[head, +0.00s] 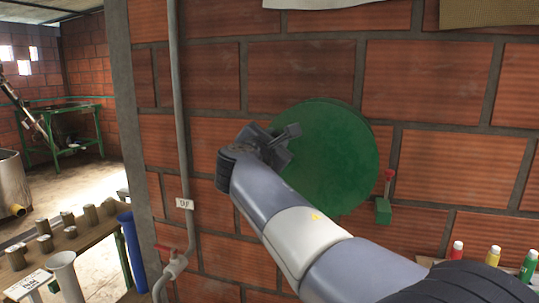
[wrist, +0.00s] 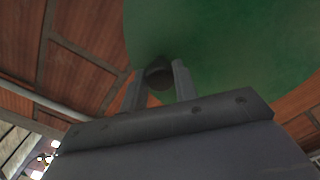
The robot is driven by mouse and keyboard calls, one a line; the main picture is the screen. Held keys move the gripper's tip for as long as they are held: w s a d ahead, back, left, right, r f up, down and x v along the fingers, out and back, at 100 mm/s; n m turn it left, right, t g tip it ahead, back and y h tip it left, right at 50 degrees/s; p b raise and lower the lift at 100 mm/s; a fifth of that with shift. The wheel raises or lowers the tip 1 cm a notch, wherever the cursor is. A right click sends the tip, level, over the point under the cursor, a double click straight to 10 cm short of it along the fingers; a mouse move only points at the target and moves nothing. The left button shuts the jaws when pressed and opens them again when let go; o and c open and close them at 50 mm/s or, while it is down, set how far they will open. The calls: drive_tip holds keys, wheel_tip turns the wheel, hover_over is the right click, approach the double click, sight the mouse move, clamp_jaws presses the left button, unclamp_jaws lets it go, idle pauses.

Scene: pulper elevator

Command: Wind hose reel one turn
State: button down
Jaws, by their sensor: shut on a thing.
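The hose reel (head: 335,150) is a large green disc on the brick wall, in the middle of the head view. It also fills the upper right of the wrist view (wrist: 230,50). My gripper (head: 285,140) is at the left part of the disc's face. In the wrist view its two fingers (wrist: 159,88) are closed on a dark round handle knob (wrist: 159,72) in front of the green face. My gripper hides the knob in the head view. No hose can be made out.
A small green block with a red lever (head: 388,185) sits just right of the disc. A grey pipe (head: 178,120) with a red-handled valve (head: 168,249) runs down the wall at left. Several bottles (head: 494,260) stand at lower right. A bench (head: 60,245) with several cylinders is at lower left.

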sight(318, 119)
drive_tip(key=d+r+m+b, duration=0.1)
drive_tip(key=d+m, duration=0.1)
drive_tip(key=s+d+r+m+b, duration=0.1)
drive_tip(key=d+m, duration=0.1)
drive_tip(key=m, duration=0.1)
drive_tip(key=s+d+r+m+b, duration=0.1)
drive_tip(key=d+m, duration=0.1)
drive_tip(key=m, duration=0.1)
drive_tip(key=shift+s+r+b, duration=0.25)
drive_tip(key=shift+r+b, duration=0.15)
drive_tip(key=shift+s+d+r+m+b, duration=0.1)
drive_tip(key=shift+s+d+m+b, duration=0.1)
drive_tip(key=shift+d+m+b, duration=0.3)
drive_tip(key=shift+s+d+r+m+b, duration=0.1)
drive_tip(key=shift+s+d+m+b, duration=0.1)
drive_tip(key=shift+d+m, duration=0.45)
drive_tip(key=shift+a, duration=0.1)
drive_tip(key=c, duration=1.1)
unclamp_jaws()
